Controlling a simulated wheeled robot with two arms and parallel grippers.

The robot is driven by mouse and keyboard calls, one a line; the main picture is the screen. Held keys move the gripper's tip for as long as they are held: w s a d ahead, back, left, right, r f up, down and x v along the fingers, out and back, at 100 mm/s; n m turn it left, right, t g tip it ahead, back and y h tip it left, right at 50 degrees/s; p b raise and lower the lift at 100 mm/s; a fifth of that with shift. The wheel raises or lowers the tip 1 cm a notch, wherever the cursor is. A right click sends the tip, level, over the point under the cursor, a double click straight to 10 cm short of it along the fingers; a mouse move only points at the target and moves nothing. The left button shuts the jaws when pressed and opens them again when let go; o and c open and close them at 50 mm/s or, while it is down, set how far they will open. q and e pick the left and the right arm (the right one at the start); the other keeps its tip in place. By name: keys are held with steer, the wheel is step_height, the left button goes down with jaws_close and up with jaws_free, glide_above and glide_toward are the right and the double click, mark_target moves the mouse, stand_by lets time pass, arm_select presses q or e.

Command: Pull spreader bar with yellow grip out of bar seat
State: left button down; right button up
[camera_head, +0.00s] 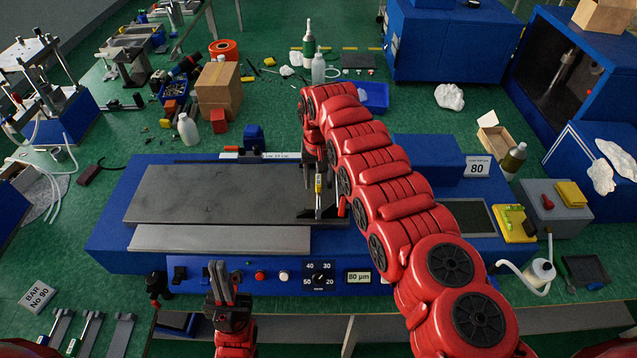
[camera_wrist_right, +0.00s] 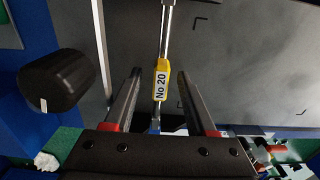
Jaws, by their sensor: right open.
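The spreader bar has a yellow grip (camera_head: 318,184) marked "No 20", also close up in the right wrist view (camera_wrist_right: 162,82). Its thin metal rod lies over the grey plate of the blue press, near the plate's right end. The bar seat cannot be clearly made out. My right gripper (camera_wrist_right: 168,95) is open, with one finger on each side of the yellow grip and a gap on both sides. In the head view my right arm partly covers this spot. My left gripper (camera_head: 222,272) points up in front of the press, away from the bar; its jaw opening is unclear.
The blue press has a front panel with a knob (camera_head: 320,279) and an "80 µm" display (camera_head: 358,277). A dark round knob (camera_wrist_right: 56,82) is left of the fingers in the wrist view. Several bars (camera_head: 92,330) lie front left by a "BAR No 90" card (camera_head: 39,296).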

mark_target(318, 179)
jaws_close()
steer(key=shift+r, duration=0.1)
stand_by(0.5)
step_height(318, 179, up, 7)
steer(key=b, duration=0.3)
steer(key=shift+w+a+r+b, duration=0.1)
steer(key=shift+r+b, duration=0.05)
steer(key=shift+b, duration=0.2)
steer(key=shift+r+p, duration=0.55)
steer(key=shift+r, duration=0.1)
steer(key=shift+r+p, duration=1.6)
steer(key=shift+r, duration=0.55)
